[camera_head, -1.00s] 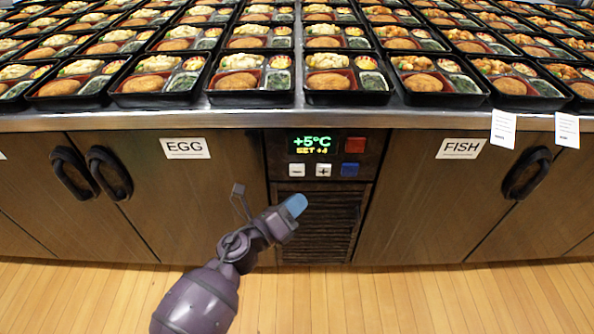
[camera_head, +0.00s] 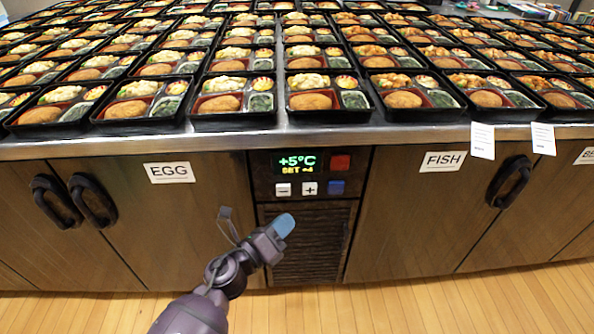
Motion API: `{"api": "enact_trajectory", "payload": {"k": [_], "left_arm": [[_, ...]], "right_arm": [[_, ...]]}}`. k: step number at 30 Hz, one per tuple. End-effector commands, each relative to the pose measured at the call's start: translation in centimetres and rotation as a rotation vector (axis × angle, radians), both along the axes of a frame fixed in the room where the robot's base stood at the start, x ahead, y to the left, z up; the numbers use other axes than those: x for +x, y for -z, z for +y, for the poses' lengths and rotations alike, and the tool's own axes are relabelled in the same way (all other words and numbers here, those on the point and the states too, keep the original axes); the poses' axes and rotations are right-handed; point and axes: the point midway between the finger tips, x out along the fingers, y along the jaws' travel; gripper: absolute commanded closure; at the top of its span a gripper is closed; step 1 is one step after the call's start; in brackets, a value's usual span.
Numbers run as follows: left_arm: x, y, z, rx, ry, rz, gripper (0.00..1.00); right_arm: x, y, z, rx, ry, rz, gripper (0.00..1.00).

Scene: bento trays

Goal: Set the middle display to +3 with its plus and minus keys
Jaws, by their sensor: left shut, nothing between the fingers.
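The display (camera_head: 297,163) is in the dark control panel between the two cabinet doors. It shows green "+5°C" with a smaller yellow "SET" line below that ends in 4; its sign is hard to read. Below it are the white minus key (camera_head: 283,190) and the white plus key (camera_head: 309,188). My left gripper (camera_head: 284,225) is shut and empty, its blue tip pointing up and right. It appears below the keys, in front of the vent, apart from the keys. My right gripper is out of view.
A red button (camera_head: 340,162) and a blue button (camera_head: 336,187) sit right of the display and keys. A vent grille (camera_head: 315,245) is below. Several bento trays (camera_head: 233,113) cover the counter above. Black door handles (camera_head: 92,201) stick out at the left.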

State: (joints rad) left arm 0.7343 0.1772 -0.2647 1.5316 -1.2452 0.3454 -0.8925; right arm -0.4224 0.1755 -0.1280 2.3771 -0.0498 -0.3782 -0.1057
Motion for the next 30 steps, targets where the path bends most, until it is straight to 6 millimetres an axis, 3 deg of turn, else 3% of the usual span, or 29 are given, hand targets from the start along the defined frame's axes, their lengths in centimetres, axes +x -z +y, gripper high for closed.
{"api": "enact_trajectory", "payload": {"k": [5,13,30], "left_arm": [[0.0,0.0,0.0,0.0,0.0,0.0,1.0],[-0.01,0.01,-0.01,0.0,0.0,0.0,1.0],[-0.01,0.01,-0.01,0.0,0.0,0.0,1.0]], "right_arm": [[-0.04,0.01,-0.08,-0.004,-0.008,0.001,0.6],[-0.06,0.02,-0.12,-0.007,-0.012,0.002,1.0],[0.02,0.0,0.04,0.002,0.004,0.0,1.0]]}}
